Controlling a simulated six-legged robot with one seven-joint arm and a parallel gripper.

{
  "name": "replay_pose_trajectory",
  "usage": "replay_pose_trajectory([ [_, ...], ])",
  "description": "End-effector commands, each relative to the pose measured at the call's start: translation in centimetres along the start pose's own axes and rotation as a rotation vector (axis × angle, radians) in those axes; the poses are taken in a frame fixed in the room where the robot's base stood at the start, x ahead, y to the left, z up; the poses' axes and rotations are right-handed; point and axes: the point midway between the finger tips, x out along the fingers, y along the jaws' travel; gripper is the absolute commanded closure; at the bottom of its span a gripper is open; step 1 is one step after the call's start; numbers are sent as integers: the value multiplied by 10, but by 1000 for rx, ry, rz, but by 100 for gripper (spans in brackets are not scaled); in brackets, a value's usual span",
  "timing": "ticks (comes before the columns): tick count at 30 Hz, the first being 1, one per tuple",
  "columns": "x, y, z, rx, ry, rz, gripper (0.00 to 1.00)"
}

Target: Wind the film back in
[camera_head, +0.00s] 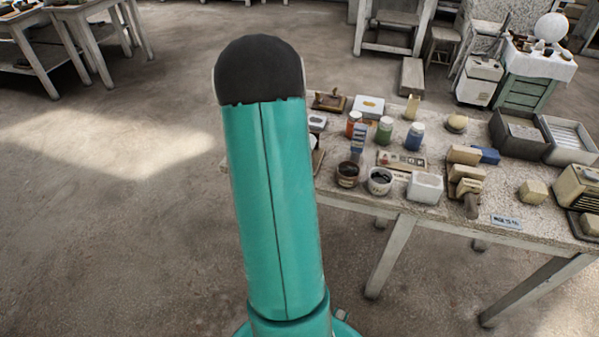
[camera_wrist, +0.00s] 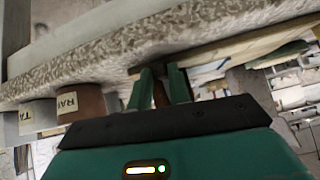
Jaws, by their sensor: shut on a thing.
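In the wrist view my gripper (camera_wrist: 162,78) has its two green fingers close together near the edge of a speckled slab (camera_wrist: 100,52). They are shut on a narrow dark brown piece (camera_wrist: 160,96); what it belongs to I cannot tell. A flat pale wooden strip (camera_wrist: 235,47) runs to the right of the fingers. I cannot make out any film or its holder for certain. In the head view my own arm hides the gripper and the left end of the worktable (camera_head: 345,192).
In the head view the worktable holds paint jars (camera_head: 384,130), a brown pot (camera_head: 347,175), a white block (camera_head: 425,188), tan blocks (camera_head: 466,172) and grey trays (camera_head: 520,135).

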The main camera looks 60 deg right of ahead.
Motion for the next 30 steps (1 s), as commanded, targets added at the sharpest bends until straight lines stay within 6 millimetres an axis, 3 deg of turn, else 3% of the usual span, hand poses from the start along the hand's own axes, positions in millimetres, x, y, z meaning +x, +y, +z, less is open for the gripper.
replay_pose_trajectory([
  [16, 0, -2, 0, 55, -6, -55, 100],
  [17, 0, -2, 0, 55, -6, -55, 77],
  [20, 0, -2, 0, 55, -6, -54, 59],
  [30, -3, -2, 0, 54, -6, -54, 59],
])
